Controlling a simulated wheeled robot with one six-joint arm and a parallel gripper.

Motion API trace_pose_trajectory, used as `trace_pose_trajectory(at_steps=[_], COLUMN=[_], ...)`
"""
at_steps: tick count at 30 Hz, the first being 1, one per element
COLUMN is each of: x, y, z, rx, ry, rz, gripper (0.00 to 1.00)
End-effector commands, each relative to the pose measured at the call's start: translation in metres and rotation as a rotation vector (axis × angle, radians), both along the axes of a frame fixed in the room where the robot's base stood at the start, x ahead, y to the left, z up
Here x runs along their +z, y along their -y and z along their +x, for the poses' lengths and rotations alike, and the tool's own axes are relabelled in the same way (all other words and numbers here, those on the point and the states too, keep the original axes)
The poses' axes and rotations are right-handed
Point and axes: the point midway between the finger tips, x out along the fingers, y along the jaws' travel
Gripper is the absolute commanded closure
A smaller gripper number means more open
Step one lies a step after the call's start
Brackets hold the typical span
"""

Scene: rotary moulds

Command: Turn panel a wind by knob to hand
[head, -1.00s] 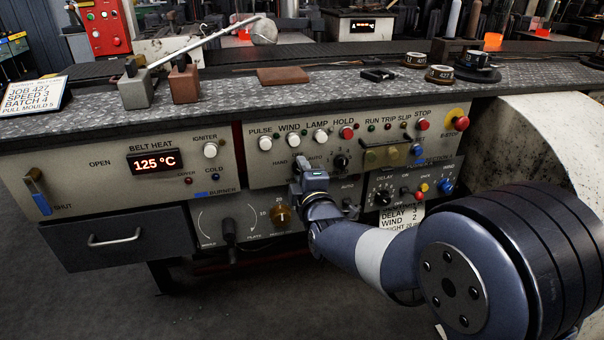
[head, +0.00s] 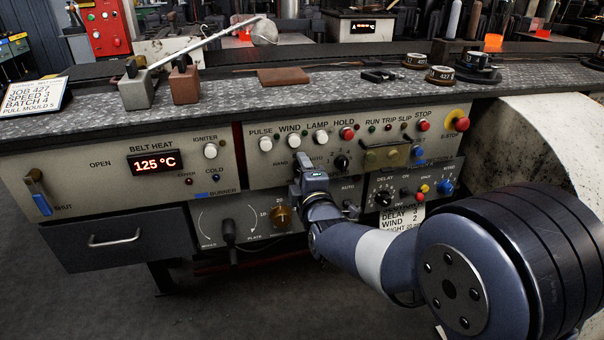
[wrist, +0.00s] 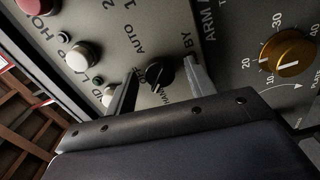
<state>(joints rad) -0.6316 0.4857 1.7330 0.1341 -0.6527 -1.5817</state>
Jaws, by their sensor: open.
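Panel a's wind by knob is a small black rotary knob (wrist: 160,73) with a pale pointer mark. It is between my two fingers in the wrist view, with AUTO lettering above it and partly hidden lettering around it. My gripper (wrist: 161,66) is open, one finger on each side of the knob, with visible gaps. Whether the fingertips touch the panel is unclear.
An amber knob (wrist: 288,54) with a number scale is right of my gripper in the wrist view. White push buttons (head: 293,142) and a red one (head: 346,133) sit above. A lever (head: 229,232) stands out at lower left. A black selector (head: 341,162) is close on the right.

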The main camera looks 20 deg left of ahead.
Motion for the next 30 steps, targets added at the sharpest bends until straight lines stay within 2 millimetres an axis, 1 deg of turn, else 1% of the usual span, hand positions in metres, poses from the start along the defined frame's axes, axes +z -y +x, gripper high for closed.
trace_pose_trajectory(at_steps=[4,8,18,21,25,30], x=[0.000,0.001,0.002,0.001,0.001,0.000], y=[0.002,0.009,0.040,0.048,0.054,0.056], z=[-0.003,-0.015,-0.066,-0.078,-0.088,-0.092], rx=[0.000,0.000,0.000,0.000,0.001,0.001], ry=[-0.001,-0.002,-0.001,-0.001,0.000,0.000], rz=[-0.001,-0.001,-0.001,-0.001,0.000,0.000], gripper=[0.48,0.48,0.48,0.48,0.48,0.48])
